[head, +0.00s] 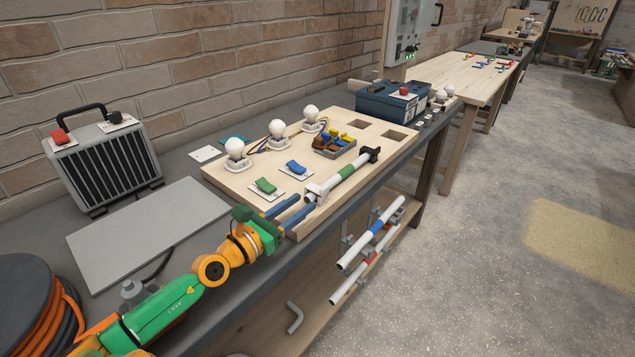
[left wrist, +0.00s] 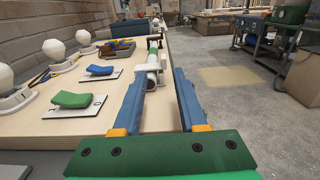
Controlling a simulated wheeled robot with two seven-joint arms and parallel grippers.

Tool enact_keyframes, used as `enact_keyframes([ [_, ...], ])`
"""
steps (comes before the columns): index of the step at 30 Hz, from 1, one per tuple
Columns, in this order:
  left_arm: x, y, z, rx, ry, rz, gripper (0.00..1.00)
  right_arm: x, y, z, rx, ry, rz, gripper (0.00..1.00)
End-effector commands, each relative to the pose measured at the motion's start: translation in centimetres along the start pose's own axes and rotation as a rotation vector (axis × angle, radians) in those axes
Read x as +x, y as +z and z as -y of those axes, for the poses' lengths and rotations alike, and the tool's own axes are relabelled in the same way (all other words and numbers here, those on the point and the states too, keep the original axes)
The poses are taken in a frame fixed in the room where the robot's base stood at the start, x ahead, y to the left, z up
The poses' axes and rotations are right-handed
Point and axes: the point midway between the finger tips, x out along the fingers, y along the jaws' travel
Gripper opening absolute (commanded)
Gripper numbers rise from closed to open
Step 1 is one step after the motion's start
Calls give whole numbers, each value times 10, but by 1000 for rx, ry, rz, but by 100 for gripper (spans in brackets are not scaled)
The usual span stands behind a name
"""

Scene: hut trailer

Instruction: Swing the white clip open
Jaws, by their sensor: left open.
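The white clip (head: 312,191) is at the near end of a white tube with a green band (head: 346,171), near the front edge of the wooden board (head: 225,181). The tube's far end sits at a black clip (head: 371,154). My left gripper (head: 306,203) is open, its two blue fingers pointing at the white clip from the near side. In the left wrist view the white clip (left wrist: 152,79) shows between the fingertips, with nothing gripped. I cannot tell whether the fingers touch it. My right gripper is not in view.
Green (head: 265,186) and blue (head: 297,167) rocker switches, several bulbs and a tray of parts (head: 334,146) are on the board. A grey plate (head: 146,232) lies left of it. More tubes (head: 372,236) hang below the bench front. The aisle floor is open.

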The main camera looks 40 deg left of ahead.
Motion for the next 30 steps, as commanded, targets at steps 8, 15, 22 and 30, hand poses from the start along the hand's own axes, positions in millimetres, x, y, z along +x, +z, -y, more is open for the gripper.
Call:
enact_keyframes([
  [8,40,3,0,-7,3,7,41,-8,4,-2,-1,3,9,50],
  [15,63,1,0,-8,2,5,41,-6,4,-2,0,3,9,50],
  [22,67,1,0,-8,1,3,41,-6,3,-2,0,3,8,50],
  [30,66,1,0,-9,1,3,0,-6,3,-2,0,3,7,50],
])
